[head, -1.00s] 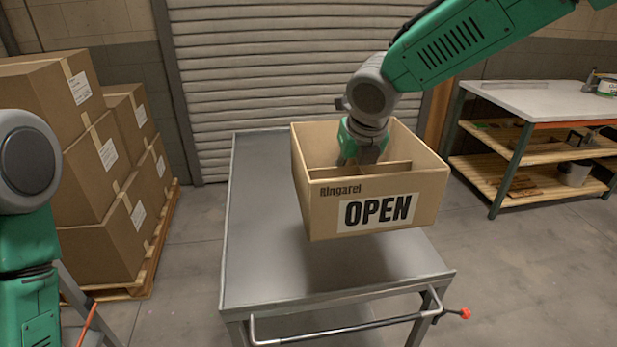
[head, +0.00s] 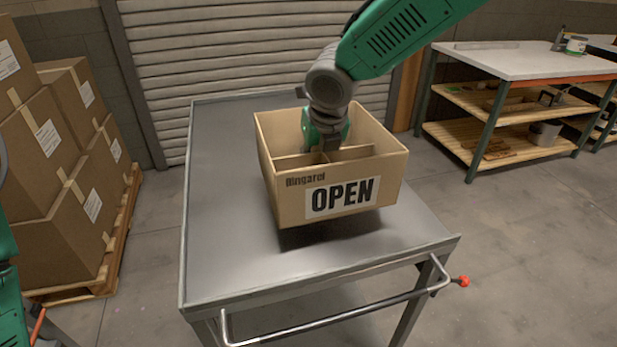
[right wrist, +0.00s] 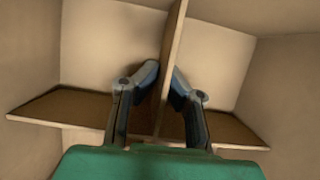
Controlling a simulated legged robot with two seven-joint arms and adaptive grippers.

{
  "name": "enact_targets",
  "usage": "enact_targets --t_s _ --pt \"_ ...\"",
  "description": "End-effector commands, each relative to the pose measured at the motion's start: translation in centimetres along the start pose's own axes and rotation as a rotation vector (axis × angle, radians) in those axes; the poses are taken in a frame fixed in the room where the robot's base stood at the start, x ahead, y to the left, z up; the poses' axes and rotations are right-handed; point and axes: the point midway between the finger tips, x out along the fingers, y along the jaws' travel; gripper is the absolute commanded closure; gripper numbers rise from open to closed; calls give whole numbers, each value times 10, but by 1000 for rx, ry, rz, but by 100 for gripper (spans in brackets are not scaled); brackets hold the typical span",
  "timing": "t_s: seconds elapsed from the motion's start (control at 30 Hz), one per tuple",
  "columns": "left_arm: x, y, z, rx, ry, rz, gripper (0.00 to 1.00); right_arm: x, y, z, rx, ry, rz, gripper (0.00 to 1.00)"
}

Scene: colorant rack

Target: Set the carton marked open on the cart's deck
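The open-topped brown carton (head: 292,207) has a white "OPEN" label on its front and dividers inside. It hangs low over the grey metal deck (head: 225,262) of the cart, with a dark shadow under its front edge. A small gap seems to show there. My right gripper (head: 330,150) reaches down into the carton. In the right wrist view my right gripper (right wrist: 165,82) has a finger on each side of the upright divider (right wrist: 174,35) and is shut on it. Only a part of my left arm shows at the left edge; its gripper is out of view.
The cart's push handle (head: 330,320) with a red knob (head: 463,281) is at the near side. Stacked closed cartons (head: 60,190) stand on a pallet at left. A workbench (head: 520,62) with shelves stands at right. The deck around the carton is clear.

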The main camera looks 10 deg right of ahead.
Motion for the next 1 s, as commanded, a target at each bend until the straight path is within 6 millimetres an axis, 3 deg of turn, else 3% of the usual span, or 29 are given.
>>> enact_targets --t_s 0.4,0.73,0.77,0.8,0.83,1.0 --pt "16 0 1 0 0 0 72 54 0 -22 -2 1 -1 100" --pt "15 0 1 0 0 0 72 58 0 -23 0 0 0 100" --pt "15 0 1 0 0 0 72 58 -1 -24 0 1 0 93" --pt "15 0 1 0 0 0 72 58 -1 -24 0 0 0 79" --pt "15 0 1 0 0 0 72 58 -1 -24 0 0 0 74" --pt "15 0 1 0 0 0 72 58 0 -23 0 0 0 74"
